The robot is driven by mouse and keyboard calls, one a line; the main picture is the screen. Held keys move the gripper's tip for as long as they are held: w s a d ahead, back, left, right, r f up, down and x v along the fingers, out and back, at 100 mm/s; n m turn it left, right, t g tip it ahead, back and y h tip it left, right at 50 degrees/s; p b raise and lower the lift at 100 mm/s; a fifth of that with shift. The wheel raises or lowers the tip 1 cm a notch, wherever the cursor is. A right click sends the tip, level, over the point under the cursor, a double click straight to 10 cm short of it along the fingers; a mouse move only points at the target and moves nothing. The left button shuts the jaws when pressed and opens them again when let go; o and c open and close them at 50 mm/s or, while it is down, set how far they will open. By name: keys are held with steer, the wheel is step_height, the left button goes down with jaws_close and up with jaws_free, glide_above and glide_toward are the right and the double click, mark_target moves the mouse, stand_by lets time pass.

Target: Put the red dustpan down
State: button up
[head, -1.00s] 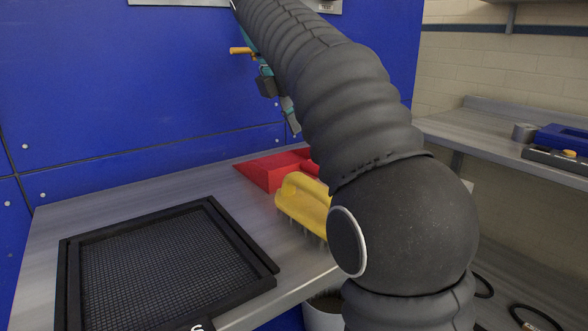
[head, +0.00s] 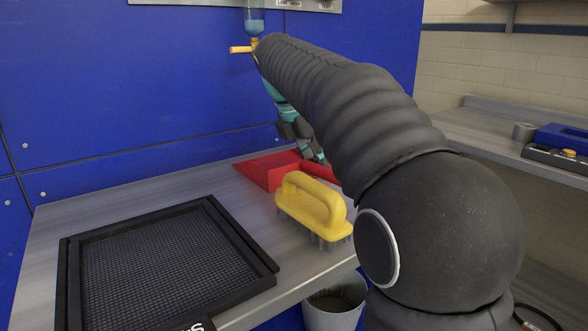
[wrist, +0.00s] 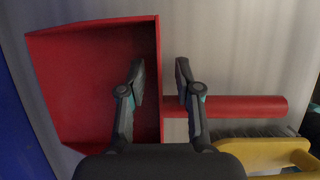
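The red dustpan (head: 268,172) lies on the grey worktop, behind the yellow brush. In the wrist view its pan (wrist: 85,85) is at left and its round handle (wrist: 240,107) points right. My gripper (head: 316,158) is low over the dustpan, near where pan and handle meet. In the wrist view my gripper (wrist: 160,72) is open, one finger over the pan and the other on the handle side of its back wall. Whether the fingers touch the dustpan cannot be told. My arm hides part of the handle in the head view.
The yellow scrubbing brush (head: 312,207) stands at the worktop's front edge, close to the handle. A black framed mesh screen (head: 150,272) covers the left front of the worktop. A blue panel (head: 120,80) rises behind. A grey bucket (head: 334,312) stands below the edge.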

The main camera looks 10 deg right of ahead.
jaws_close()
steer(key=shift+r, duration=0.15)
